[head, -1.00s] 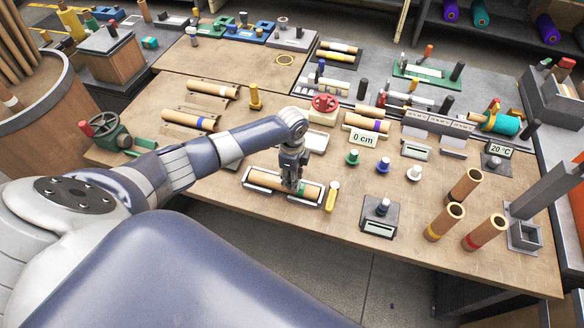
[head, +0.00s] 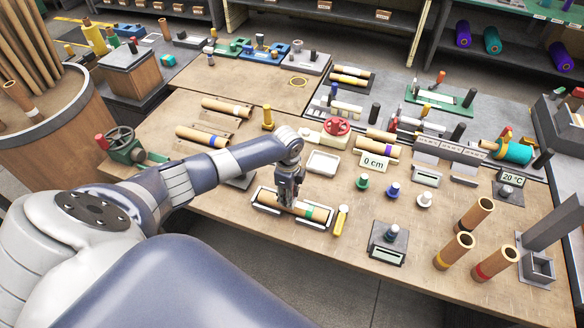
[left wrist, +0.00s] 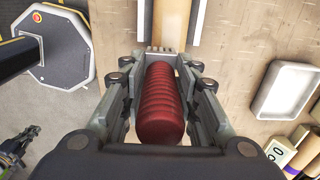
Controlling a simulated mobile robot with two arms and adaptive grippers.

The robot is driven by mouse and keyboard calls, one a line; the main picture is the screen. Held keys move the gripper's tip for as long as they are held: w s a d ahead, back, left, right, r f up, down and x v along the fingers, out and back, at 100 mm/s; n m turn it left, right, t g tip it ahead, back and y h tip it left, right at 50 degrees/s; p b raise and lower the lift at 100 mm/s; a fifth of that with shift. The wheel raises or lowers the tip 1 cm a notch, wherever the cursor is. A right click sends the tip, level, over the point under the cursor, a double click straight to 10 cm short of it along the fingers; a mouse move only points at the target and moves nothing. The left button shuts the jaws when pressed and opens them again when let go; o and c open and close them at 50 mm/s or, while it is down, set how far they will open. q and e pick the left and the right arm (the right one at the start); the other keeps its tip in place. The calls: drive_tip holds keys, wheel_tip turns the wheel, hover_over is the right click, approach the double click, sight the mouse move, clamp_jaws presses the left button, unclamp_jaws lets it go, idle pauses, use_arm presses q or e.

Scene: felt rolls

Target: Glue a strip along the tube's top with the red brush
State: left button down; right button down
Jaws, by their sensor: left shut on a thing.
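A brown cardboard tube with a green band (head: 307,212) lies in a pale shallow cradle (head: 262,207) near the front edge of the bench. My left gripper (head: 287,200) is over the left-middle part of the tube, pointing down. It is shut on the red brush, whose ribbed red handle (left wrist: 165,105) fills the space between the fingers in the left wrist view. The brush's lower end is mostly hidden, so I cannot tell whether it touches the tube. The tube (left wrist: 170,18) shows beyond the fingertips in that view. My right gripper is not in view.
A yellow-handled tool (head: 341,218) lies just right of the cradle. A white tray (head: 323,162) sits behind it. A scale-like device (head: 388,243) and upright tubes (head: 454,250) stand to the right. Bare bench lies left of the cradle.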

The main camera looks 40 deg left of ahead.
use_arm(q)
drive_tip(key=shift+s+a, duration=0.25)
drive_tip(key=shift+a, duration=0.7)
drive_tip(key=shift+s+a, duration=0.2)
drive_tip(key=shift+a, duration=0.6)
drive_tip(key=shift+s+a, duration=0.2)
drive_tip(key=shift+a, duration=0.55)
drive_tip(key=shift+a, duration=0.1)
drive_tip(key=shift+s+a, duration=0.2)
drive_tip(key=shift+a, duration=0.6)
drive_tip(key=shift+s+a, duration=0.15)
drive_tip(key=shift+a, duration=0.65)
drive_tip(key=shift+d, duration=0.15)
drive_tip(key=shift+w+d, duration=0.2)
drive_tip(key=shift+d, duration=0.6)
drive_tip(key=shift+w+d, duration=0.2)
drive_tip(key=shift+d, duration=0.55)
drive_tip(key=shift+d, duration=0.1)
